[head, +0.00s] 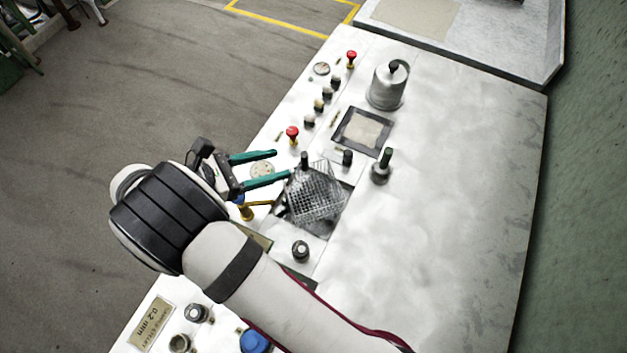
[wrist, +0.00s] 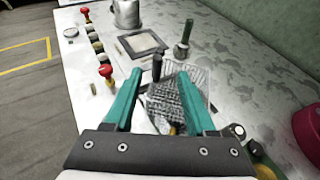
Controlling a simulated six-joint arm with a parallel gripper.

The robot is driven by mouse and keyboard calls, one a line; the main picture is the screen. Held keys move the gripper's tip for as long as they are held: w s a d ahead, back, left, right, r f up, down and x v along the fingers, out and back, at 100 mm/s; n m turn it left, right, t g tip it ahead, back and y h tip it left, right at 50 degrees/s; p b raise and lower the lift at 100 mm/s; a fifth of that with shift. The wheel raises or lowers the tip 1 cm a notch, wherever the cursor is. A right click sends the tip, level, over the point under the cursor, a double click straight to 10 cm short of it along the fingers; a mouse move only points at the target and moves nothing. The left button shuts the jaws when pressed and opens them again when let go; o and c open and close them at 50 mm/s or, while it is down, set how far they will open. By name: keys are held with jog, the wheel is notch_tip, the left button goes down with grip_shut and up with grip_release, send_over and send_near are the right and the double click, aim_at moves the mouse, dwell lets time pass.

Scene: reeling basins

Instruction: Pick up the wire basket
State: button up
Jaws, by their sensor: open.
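The wire basket (head: 316,193) is a grey mesh basket at a square basin opening in the pale metal bench. It looks tilted. My gripper (head: 282,164) is open, with two teal fingers just left of the basket in the head view. In the wrist view the basket (wrist: 180,96) shows between and beyond the fingers of my gripper (wrist: 160,95), partly hidden by the right finger. I cannot tell whether a finger touches it. Nothing is held.
Red knobs (head: 292,132), black knobs and a gauge (head: 321,69) line the bench's left side. The bench (head: 440,230) is clear on the right.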

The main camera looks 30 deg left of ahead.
aim_at(304, 157)
jog(key=x, duration=0.8)
jog(key=shift+w+a+f, duration=0.1)
jog(key=shift+w+f, duration=0.1)
jog(key=shift+f, duration=0.05)
grip_shut()
dwell(0.9)
